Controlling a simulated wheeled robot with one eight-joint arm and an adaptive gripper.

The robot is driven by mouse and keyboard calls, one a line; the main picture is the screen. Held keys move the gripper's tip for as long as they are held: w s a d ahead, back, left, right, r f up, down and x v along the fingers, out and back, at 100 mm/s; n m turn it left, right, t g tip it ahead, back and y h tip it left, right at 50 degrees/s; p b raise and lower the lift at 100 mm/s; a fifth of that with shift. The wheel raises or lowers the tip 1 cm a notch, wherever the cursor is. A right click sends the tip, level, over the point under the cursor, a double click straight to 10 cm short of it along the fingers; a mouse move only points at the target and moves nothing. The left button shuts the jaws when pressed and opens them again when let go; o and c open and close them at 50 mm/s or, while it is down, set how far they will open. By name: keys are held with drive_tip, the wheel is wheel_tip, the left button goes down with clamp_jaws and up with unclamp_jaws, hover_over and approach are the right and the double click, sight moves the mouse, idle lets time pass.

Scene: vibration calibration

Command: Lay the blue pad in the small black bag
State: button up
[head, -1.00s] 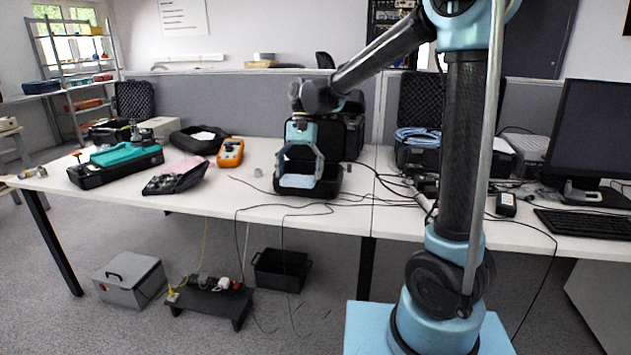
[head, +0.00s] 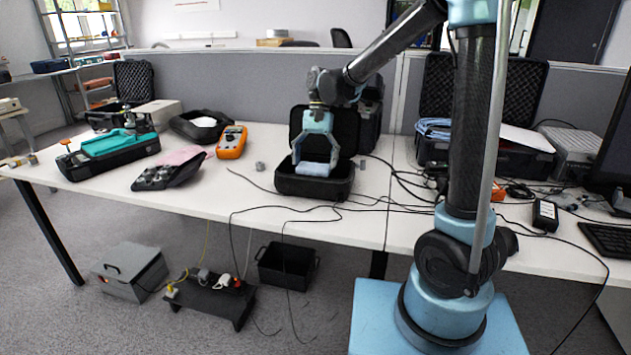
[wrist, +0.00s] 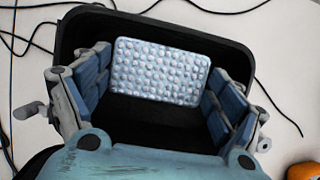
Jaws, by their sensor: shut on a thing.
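The blue pad (head: 313,169) is a pale, bumpy rectangle. It also shows in the wrist view (wrist: 160,72), between my fingers. My gripper (head: 315,164) points down and is shut on the pad by its two ends. The small black bag (head: 312,188) stands open on the table with its lid raised behind. In the wrist view its dark rim (wrist: 180,20) surrounds the pad and fingers. The pad is over or within the opening; whether it touches the floor of the bag I cannot tell.
An orange meter (head: 231,142), a black pouch with pink lining (head: 170,172) and a teal-and-black case (head: 108,155) lie to the left. Loose black cables (head: 290,211) run along the table front. A large black case (head: 483,100) stands open at the right.

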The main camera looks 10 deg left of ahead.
drive_tip(key=shift+s+f, duration=0.1)
drive_tip(key=shift+f, duration=3.05)
drive_tip(key=o, duration=0.6)
drive_tip(key=shift+c, duration=0.2)
drive_tip(key=shift+v, duration=3.8)
drive_tip(key=shift+a, duration=0.1)
